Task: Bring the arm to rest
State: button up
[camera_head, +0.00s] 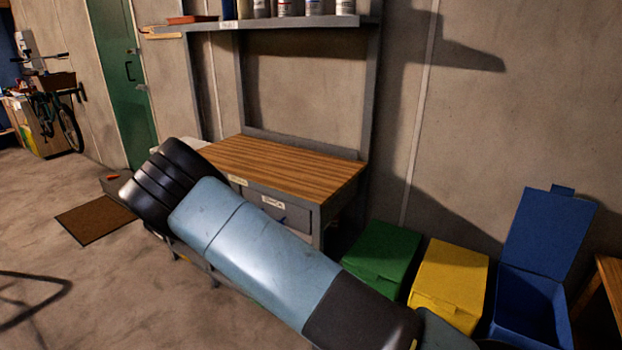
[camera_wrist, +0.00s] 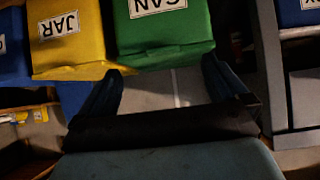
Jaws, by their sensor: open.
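My gripper (camera_wrist: 162,76) shows in the wrist view with its two dark fingers spread apart and nothing between them. Beyond the fingers are the fronts of a green bin (camera_wrist: 165,40) labelled CAN and a yellow bin (camera_wrist: 66,48) labelled JAR. In the head view my arm (camera_head: 252,255) lies across the picture from the lower right to the middle left, in front of the workbench. I cannot make out the gripper in the head view.
A wood-topped workbench (camera_head: 290,163) with drawers stands behind my arm, under a shelf (camera_head: 270,24) holding several containers. To its right are the green bin (camera_head: 385,250), yellow bin (camera_head: 450,283) and open-lidded blue bin (camera_head: 530,306). Floor at left is mostly clear, with a mat (camera_head: 95,219).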

jog(key=s+a+r+n+g+y, duration=0.15)
jog(key=r+y, duration=0.25)
jog(key=r, duration=0.9)
jog(key=s+a+r+n+g+y, duration=0.1)
jog(key=s+r+g+y, duration=0.25)
jog(key=r, duration=1.05)
jog(key=s+d+r+n, duration=0.1)
jog(key=s+d+r, duration=0.2)
jog(key=s+r, duration=0.3)
jog(key=s+d+r+n+t, duration=0.1)
jog(key=s+d+r+n, duration=0.1)
jog(key=s+r, duration=0.4)
jog(key=s+d+r+n+t+h, duration=0.1)
jog(key=s+d+r+n, duration=0.1)
jog(key=s+d+r, duration=0.2)
jog(key=shift+s+d+v, duration=0.2)
jog(key=shift+d+v, duration=0.05)
jog(key=shift+v, duration=1.6)
jog(key=shift+f, duration=0.1)
